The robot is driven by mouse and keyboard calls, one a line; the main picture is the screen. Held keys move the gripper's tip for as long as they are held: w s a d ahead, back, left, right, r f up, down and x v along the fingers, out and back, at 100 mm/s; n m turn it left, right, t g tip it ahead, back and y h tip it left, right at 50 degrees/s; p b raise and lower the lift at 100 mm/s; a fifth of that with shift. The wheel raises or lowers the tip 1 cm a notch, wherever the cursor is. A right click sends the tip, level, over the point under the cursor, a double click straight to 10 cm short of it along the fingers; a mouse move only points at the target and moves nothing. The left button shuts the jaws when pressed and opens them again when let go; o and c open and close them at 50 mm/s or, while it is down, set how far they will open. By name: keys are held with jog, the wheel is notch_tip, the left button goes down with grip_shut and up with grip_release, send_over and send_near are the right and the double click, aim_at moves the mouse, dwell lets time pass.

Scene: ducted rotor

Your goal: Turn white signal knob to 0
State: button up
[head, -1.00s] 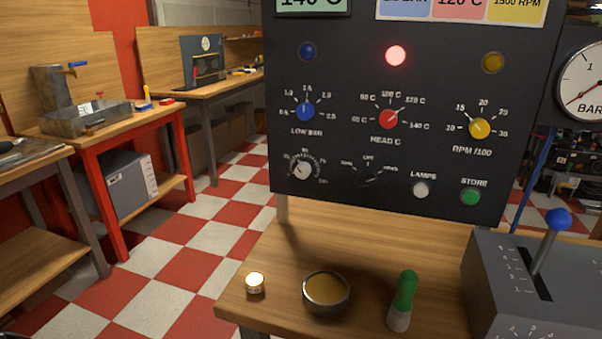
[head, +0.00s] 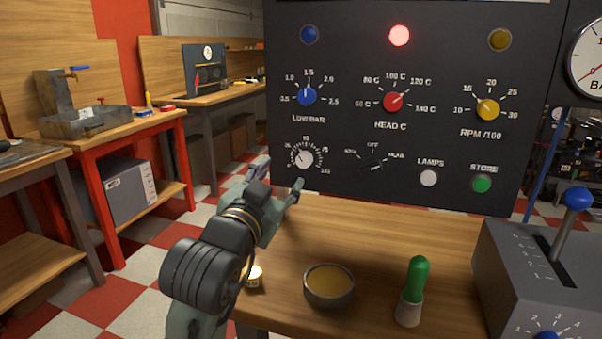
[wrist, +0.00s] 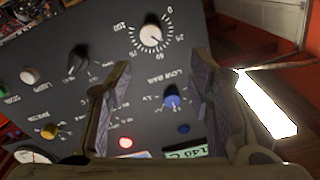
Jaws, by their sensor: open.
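The white signal knob (head: 304,159) sits at the lower left of the dark panel, inside a dial marked 0 to 100. Its pointer appears to face near the 25 mark. In the wrist view the knob (wrist: 151,36) shows upside down, near the top middle. My gripper (head: 280,178) is open and empty, just left of and below the knob in the head view. In the wrist view its two fingers (wrist: 160,66) stand apart, with the knob beyond the gap between them. I see no contact with the knob.
The blue LOW BAR knob (head: 307,96) is above the white knob, and a black selector (head: 375,166) is to its right.

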aim_at(303, 162)
jog(key=x, duration=0.3)
jog(key=f+p+x, duration=0.1)
jog(key=x, duration=0.3)
jog(key=d+x, duration=0.1)
jog(key=x, duration=0.3)
jog(key=shift+f+p, duration=0.15)
jog(key=shift+p, duration=0.2)
jog(key=shift+c, duration=0.4)
grip_shut()
